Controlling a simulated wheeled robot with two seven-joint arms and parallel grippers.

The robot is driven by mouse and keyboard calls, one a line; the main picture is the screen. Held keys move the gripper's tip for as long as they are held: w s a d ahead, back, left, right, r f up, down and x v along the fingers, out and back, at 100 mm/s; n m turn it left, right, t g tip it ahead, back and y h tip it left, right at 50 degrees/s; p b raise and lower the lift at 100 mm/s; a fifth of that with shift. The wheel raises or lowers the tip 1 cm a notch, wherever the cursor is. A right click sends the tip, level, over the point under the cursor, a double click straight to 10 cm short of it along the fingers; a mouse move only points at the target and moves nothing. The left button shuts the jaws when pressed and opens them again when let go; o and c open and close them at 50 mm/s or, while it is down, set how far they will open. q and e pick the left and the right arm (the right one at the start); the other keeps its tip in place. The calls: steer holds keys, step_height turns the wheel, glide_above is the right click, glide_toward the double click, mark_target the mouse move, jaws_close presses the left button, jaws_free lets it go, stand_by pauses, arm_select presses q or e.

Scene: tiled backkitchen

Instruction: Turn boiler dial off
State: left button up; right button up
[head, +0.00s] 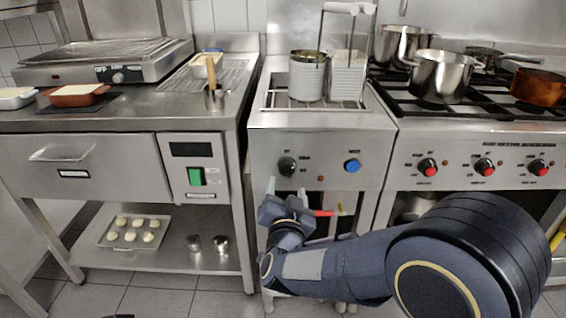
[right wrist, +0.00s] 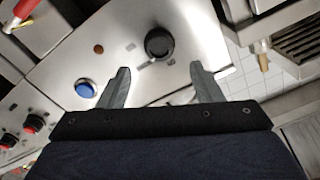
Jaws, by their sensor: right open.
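The boiler unit (head: 322,140) stands in the middle of the head view, with a black dial (head: 287,166) on the left of its steel front and a blue dial (head: 352,165) on the right. My right gripper (head: 287,191) is open and empty just below and in front of the black dial. In the right wrist view the black dial (right wrist: 159,43) lies just beyond the open fingertips (right wrist: 163,70), roughly centred between them and apart from both. The blue dial (right wrist: 86,88) is left of the fingers. My left gripper is out of view.
A stove with red-marked knobs (head: 485,167) and steel pots (head: 441,75) stands to the right. A steel counter (head: 110,120) with a green switch (head: 195,176) is at left. Containers (head: 307,78) sit on the boiler. A small orange lamp (head: 320,178) lies between the dials.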

mark_target(287, 170)
steer(key=w+b, duration=0.1)
steer(key=w, duration=0.6)
steer(key=shift+w, duration=0.15)
steer(key=c, duration=1)
